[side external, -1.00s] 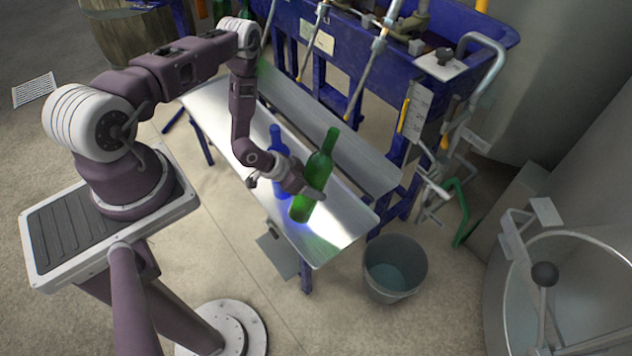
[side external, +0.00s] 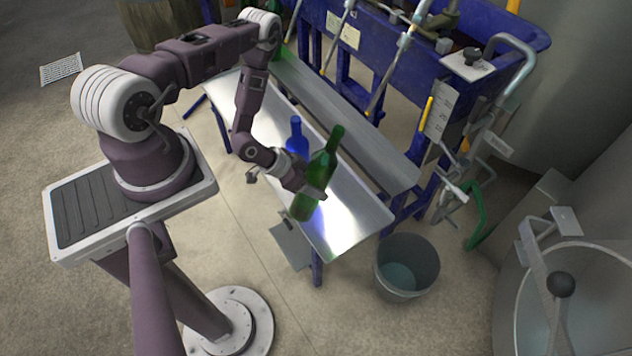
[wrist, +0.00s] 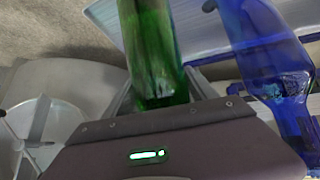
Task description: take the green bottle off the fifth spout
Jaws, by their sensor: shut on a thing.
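The green bottle (side external: 323,168) is held in my gripper (side external: 312,190), which is shut around its body. The bottle leans, with its neck up to the right and its base near the front edge of the metal bench (side external: 350,222). It is clear of the spouts behind.
The blue filler frame (side external: 372,55) with several slanted spout rods stands behind the bench. A grey bucket (side external: 407,265) is on the floor to the right. A steel vat (side external: 575,285) stands at far right. Open floor lies in front of the bench.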

